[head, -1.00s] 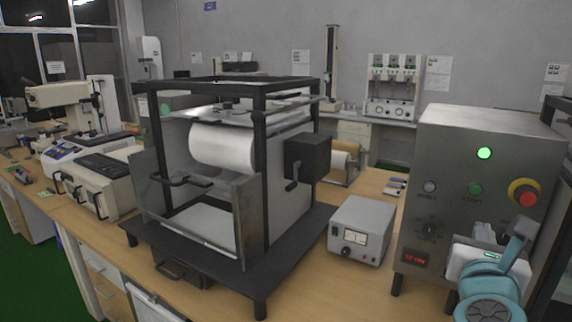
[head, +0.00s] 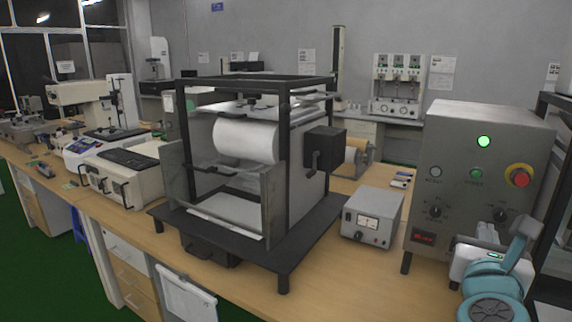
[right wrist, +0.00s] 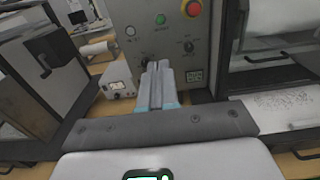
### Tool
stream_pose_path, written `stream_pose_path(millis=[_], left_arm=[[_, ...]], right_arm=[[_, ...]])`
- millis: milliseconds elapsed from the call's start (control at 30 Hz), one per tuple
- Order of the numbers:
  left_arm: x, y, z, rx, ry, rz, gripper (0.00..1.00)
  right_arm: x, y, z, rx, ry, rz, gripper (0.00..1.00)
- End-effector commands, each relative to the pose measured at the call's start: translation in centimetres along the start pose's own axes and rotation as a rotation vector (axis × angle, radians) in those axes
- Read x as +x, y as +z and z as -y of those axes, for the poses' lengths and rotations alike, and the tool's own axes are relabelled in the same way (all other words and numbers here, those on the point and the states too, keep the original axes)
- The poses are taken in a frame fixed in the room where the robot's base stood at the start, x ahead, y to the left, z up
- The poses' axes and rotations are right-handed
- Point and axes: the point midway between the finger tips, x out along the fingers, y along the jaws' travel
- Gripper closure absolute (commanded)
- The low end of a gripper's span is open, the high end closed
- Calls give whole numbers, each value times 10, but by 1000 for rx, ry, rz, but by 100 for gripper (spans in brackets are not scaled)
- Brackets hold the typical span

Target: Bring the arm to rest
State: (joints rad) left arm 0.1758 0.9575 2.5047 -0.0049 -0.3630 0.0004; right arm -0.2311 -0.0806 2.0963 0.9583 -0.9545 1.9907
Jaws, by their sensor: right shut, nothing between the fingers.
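My right arm (head: 497,285), teal and white, is folded at the lower right of the head view, in front of the grey control box (head: 465,165). My right gripper (right wrist: 160,72) shows in the right wrist view with its two fingers together and nothing between them. In the head view the fingers are mostly hidden behind my wrist. My left gripper is not in view.
A black-framed machine with a white roll (head: 246,142) stands mid-bench. A small grey meter box (head: 372,217) sits between it and the control box. The box has a lit green lamp (head: 484,141) and a red stop button (head: 520,178). Bare wooden bench (head: 345,280) lies in front.

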Motion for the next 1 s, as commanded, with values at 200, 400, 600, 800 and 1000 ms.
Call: stream_pose_path(millis=[200,400,600,800,1000], left_arm=[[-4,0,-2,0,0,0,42],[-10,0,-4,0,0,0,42],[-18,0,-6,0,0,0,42],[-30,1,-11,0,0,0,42],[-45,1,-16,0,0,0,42]], right_arm=[[9,-23,-17,-160,45,-33,100],[20,-76,-49,-508,165,-88,100],[18,-150,-80,-906,346,-143,100],[-16,-269,-106,-1456,719,-169,100],[-114,-407,-102,-1980,1376,5,100]])
